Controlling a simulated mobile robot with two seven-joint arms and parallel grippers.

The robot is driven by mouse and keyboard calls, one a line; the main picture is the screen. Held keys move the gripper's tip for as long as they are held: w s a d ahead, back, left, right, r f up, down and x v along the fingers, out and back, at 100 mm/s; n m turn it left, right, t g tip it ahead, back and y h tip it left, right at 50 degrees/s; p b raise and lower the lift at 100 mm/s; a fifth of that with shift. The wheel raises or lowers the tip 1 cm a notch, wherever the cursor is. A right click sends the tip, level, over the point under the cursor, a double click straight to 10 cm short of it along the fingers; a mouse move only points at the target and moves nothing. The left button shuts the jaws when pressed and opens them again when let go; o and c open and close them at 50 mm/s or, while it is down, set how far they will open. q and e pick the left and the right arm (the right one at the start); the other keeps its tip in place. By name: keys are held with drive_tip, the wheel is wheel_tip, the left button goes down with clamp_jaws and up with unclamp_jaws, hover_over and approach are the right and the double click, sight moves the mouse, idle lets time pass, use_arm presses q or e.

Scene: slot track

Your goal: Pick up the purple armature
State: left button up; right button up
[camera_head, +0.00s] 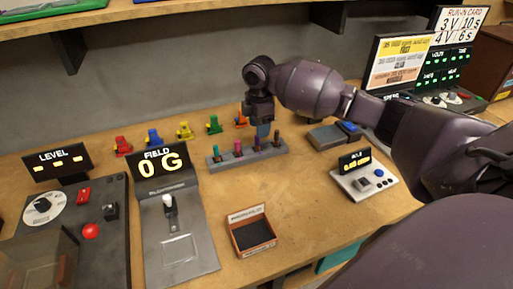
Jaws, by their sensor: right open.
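The purple armature (238,148) stands upright in a long grey rack (246,156) near the middle of the bench. A teal one (216,154) stands to its left, and a brown-red one (257,144) and a dark one (277,138) to its right. My right gripper (263,128) is open and points down, close above the right half of the rack, to the right of the purple armature. A blue-grey piece shows at its tip; I cannot tell whether it is a finger or something behind. My left gripper is not in view.
Several coloured blocks, from red (122,147) to orange (241,119), line up behind the rack. The field display (162,165), an open-topped box (251,232) and a small meter (361,177) stand in front and to the sides. Bare wood lies before the rack.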

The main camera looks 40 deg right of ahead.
sight(257, 146)
wheel_tip(257, 146, down, 2)
drive_tip(key=shift+w+f, duration=0.1)
drive_tip(key=shift+w+a+f+b, duration=0.15)
drive_tip(key=shift+f+b, duration=0.4)
drive_tip(key=shift+f, duration=1.8)
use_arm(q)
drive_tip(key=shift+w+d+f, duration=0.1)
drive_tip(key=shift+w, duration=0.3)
use_arm(e)
drive_tip(key=shift+c, duration=0.5)
clamp_jaws()
drive_tip(key=shift+r, duration=0.1)
